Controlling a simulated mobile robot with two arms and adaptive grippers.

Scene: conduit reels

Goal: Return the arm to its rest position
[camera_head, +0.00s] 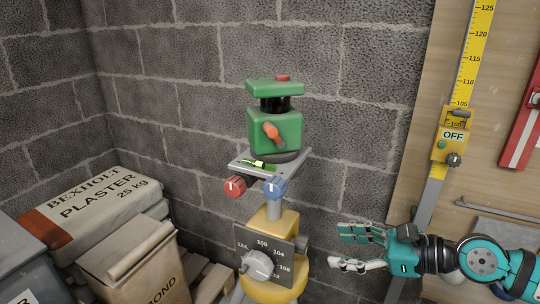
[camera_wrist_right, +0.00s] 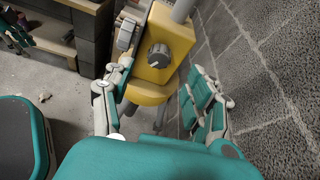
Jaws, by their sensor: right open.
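My right gripper (camera_head: 352,247) reaches in from the right in the head view, with its arm running to the right edge. Its fingers are spread and hold nothing. In the right wrist view the open fingers (camera_wrist_right: 160,100) stand apart, with the yellow tripod head (camera_wrist_right: 160,60) seen beyond and between them. In the head view the yellow tripod head (camera_head: 272,222) stands left of the gripper, with a gap between them. A green levelling device (camera_head: 274,128) with an orange-red knob sits on its grey plate. My left gripper is not in view.
Red (camera_head: 235,187) and blue (camera_head: 275,187) knobs sit under the plate. A yellow measuring staff (camera_head: 471,70) with an OFF box (camera_head: 452,145) stands behind the right arm, against a wooden board. A block wall (camera_head: 345,100) closes the back.

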